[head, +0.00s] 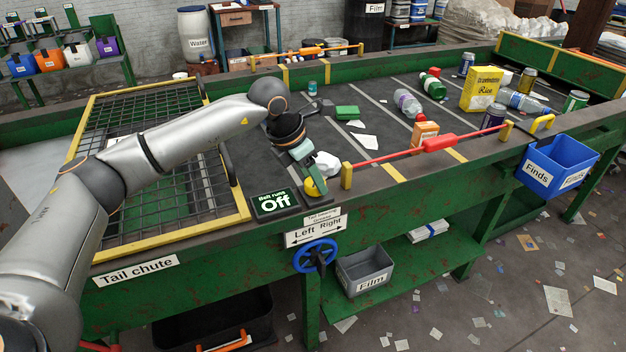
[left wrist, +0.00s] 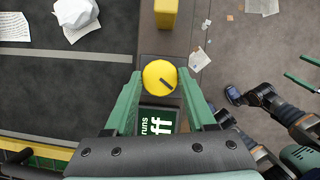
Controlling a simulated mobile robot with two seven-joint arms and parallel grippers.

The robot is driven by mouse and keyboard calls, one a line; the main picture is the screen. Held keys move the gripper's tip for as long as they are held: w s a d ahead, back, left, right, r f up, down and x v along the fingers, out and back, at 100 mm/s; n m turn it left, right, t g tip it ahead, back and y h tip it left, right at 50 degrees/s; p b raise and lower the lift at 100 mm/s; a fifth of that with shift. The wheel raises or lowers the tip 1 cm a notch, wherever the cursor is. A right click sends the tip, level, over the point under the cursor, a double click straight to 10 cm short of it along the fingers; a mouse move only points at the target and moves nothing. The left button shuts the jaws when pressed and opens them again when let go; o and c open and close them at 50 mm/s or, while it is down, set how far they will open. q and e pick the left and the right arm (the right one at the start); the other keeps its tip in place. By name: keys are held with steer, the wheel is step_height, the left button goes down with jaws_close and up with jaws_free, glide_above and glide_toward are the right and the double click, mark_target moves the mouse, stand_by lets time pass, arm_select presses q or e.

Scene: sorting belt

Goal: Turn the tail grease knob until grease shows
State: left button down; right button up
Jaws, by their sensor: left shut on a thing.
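The yellow round knob (head: 311,187) sits at the belt's near edge, beside the "Belt runs Off" display (head: 275,204). In the left wrist view the knob (left wrist: 159,72) has a dark pointer mark slanting down to the right. My left gripper (head: 306,180) is shut on it, its green fingers on both sides. The "Left Right" sign (head: 316,231) hangs just below. I cannot make out any grease. In the left wrist view, two green bars at the right edge look like my right gripper's spread fingers (left wrist: 293,66), empty over the floor; the head view does not show it.
A blue handwheel (head: 315,255) and a grey film bin (head: 364,272) are below the knob. A yellow post (head: 347,176) with a red bar (head: 438,144) stands just right of it. Crumpled white paper (head: 327,164) and other items lie on the dark belt.

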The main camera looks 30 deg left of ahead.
arm_select(q)
steer(key=shift+m+h, duration=0.3)
steer(key=shift+m, duration=0.5)
steer(key=shift+c, duration=1.1)
jaws_free()
steer(key=v, duration=1.2)
steer(key=shift+a+r+b, duration=0.2)
steer(key=shift+r+b, duration=0.1)
steer(key=shift+b, duration=0.05)
steer(key=shift+w, duration=0.15)
